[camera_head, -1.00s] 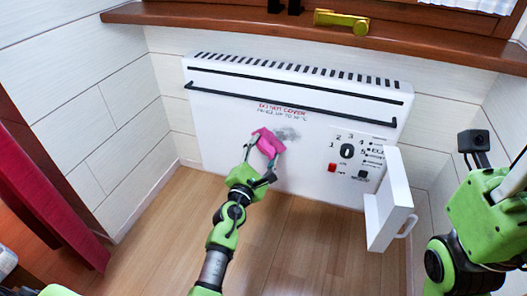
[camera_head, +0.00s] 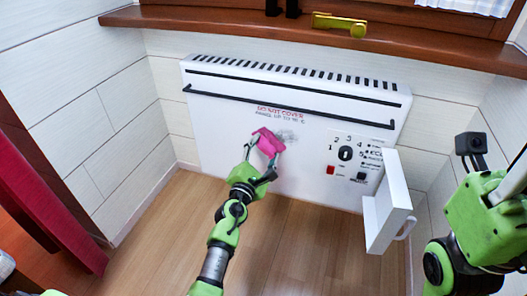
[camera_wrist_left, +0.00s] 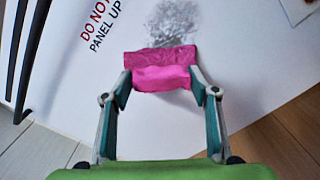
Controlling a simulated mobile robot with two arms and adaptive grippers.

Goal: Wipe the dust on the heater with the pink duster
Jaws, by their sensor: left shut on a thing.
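The white heater (camera_head: 225,160) is on the wall, with a black rail, a vent grille and a control panel. My left gripper (camera_head: 262,157) is shut on the pink duster (camera_head: 268,143), which is at the heater's front, at the dust's lower left in the head view. In the left wrist view the pink duster (camera_wrist_left: 160,70) is between the fingers, just below the dust. My right arm shows at the right; its fingertips are out of view.
A white open door-like panel with a handle (camera_head: 388,205) stands at the heater's right end. A brown window sill (camera_head: 210,22) runs above, with a yellow object (camera_head: 340,23) on it. A red curtain (camera_head: 55,205) hangs at left. The wooden floor (camera_head: 165,235) is clear.

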